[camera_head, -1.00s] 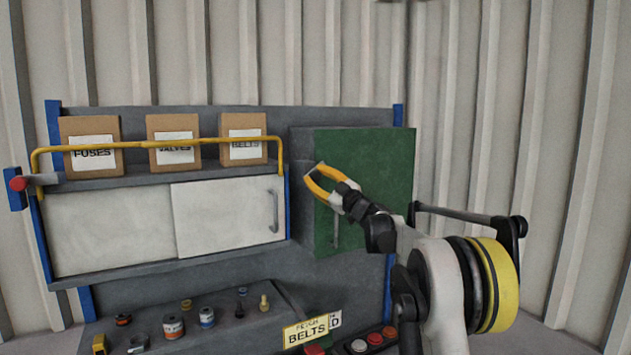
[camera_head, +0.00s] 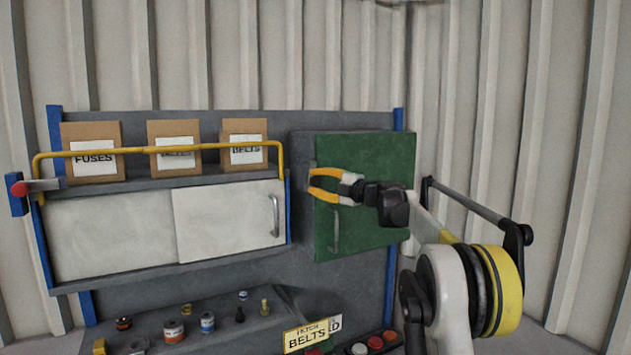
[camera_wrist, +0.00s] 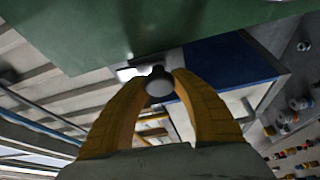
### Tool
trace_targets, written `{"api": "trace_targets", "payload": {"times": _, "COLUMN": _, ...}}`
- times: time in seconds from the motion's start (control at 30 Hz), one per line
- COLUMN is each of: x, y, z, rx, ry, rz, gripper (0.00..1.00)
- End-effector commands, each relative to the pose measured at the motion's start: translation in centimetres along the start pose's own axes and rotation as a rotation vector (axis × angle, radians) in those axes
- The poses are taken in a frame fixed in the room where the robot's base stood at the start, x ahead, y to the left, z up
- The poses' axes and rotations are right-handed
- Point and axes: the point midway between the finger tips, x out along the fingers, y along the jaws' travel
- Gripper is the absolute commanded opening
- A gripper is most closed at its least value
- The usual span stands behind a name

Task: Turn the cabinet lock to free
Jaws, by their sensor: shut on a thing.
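The cabinet with a green door (camera_head: 375,160) is on the right of the wall unit, and its door looks closed. A grey vertical handle (camera_head: 335,230) is low on the door's left side. My gripper (camera_head: 312,184), with yellow fingers, is at the door's left edge, above the handle. The wrist view shows the fingers closed around a small rounded dark grey knob (camera_wrist: 160,85), which appears to be the cabinet lock. The green door (camera_wrist: 110,35) fills the top of that view. In the head view the fingers hide the lock, and I cannot read its setting.
A yellow rail (camera_head: 160,149) runs before a shelf with boxes marked fuses (camera_head: 92,165) and belts (camera_head: 246,156). Below is a white sliding-door cupboard (camera_head: 110,235).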

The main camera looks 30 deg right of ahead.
Motion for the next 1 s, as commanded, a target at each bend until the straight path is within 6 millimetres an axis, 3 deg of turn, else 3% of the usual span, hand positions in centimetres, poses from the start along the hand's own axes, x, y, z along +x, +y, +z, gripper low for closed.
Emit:
{"api": "trace_targets", "payload": {"times": 0.3, "x": 0.00, "y": -0.11, "z": -0.01, "rx": -0.094, "ry": 0.001, "rz": -0.040, "gripper": 0.01}}
{"api": "trace_targets", "payload": {"times": 0.8, "x": 0.00, "y": -0.16, "z": -0.01, "rx": -0.107, "ry": 0.001, "rz": -0.045, "gripper": 0.01}}
{"api": "trace_targets", "payload": {"times": 0.83, "x": 0.00, "y": -0.16, "z": -0.01, "rx": -0.107, "ry": 0.001, "rz": -0.045, "gripper": 0.40}}
{"api": "trace_targets", "payload": {"times": 0.87, "x": 0.00, "y": -0.15, "z": -0.01, "rx": -0.107, "ry": 0.001, "rz": -0.045, "gripper": 0.49}}
{"api": "trace_targets", "payload": {"times": 0.9, "x": 0.00, "y": -0.14, "z": -0.01, "rx": -0.107, "ry": 0.000, "rz": -0.045, "gripper": 0.54}}
{"api": "trace_targets", "payload": {"times": 1.0, "x": 0.00, "y": -0.12, "z": 0.00, "rx": -0.106, "ry": 0.000, "rz": -0.045, "gripper": 0.54}}
